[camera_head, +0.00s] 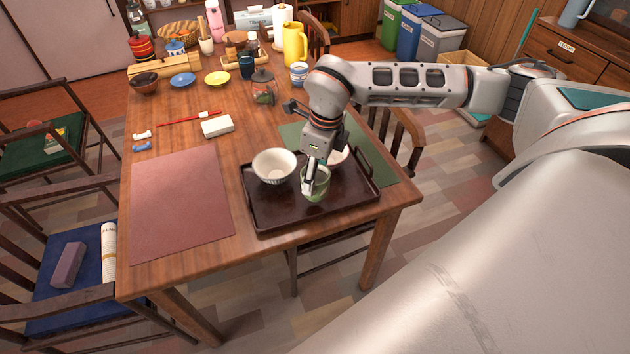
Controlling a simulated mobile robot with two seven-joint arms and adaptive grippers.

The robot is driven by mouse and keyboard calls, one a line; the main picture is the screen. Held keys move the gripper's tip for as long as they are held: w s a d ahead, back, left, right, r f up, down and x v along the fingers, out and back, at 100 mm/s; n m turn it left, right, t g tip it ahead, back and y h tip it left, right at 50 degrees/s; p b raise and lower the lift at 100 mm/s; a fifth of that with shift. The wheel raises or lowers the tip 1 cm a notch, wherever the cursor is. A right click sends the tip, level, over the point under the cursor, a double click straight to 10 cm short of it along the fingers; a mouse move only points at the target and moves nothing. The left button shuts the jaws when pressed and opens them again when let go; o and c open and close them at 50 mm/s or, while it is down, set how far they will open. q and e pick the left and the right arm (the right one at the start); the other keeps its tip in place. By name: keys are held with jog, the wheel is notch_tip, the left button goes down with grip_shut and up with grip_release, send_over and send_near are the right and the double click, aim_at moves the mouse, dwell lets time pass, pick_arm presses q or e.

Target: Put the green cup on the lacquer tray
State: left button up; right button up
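The green cup (320,188) is upright over the right-middle part of the dark lacquer tray (265,219). I cannot tell whether its base touches the tray. My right gripper (310,182) points down at the cup, with a pale finger against its left side. The other finger is hard to make out, so I cannot tell whether the grip is closed on the cup. My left gripper is not in view.
A white ribbed bowl (274,167) sits on the tray left of the cup. Another white bowl (338,156) is behind the cup, partly hidden by my gripper. A reddish placemat (180,205) lies left of the tray. A glass jar (263,88) stands farther back.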

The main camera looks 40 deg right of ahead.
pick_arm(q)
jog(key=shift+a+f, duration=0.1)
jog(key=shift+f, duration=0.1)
pick_arm(e)
jog(key=shift+f, duration=1.25)
jog(key=shift+f, duration=0.1)
jog(key=o, duration=1.3)
pick_arm(q)
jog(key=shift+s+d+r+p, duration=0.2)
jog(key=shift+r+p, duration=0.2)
jog(key=shift+p, duration=0.25)
pick_arm(e)
jog(key=r, duration=0.8)
jog(key=s+r, duration=0.1)
jog(key=r, duration=0.3)
jog(key=shift+s+d+r, duration=0.1)
jog(key=shift+d, duration=0.3)
